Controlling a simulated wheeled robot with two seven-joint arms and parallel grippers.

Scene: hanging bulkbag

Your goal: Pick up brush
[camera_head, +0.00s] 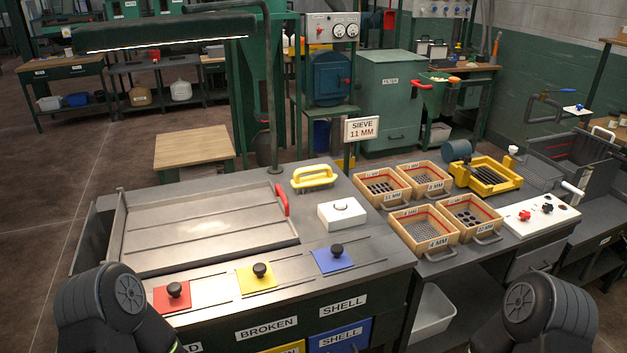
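A yellow object with an arched handle (313,175), which looks like the brush, lies on the grey worktop behind the white block, just right of the metal tray's back right corner. Its handle faces up and nothing holds it. The underside is hidden. Dark rounded parts of my two arms show at the bottom left and bottom right corners. Neither gripper's fingers show in this view.
A shallow metal tray (200,232) with a red handle (281,199) fills the worktop's left. A white block (342,213) and red (171,297), yellow (257,278) and blue (333,259) knobbed plates sit nearby. Wooden sieve boxes (383,188) stand right. A lamp (165,34) overhangs the tray.

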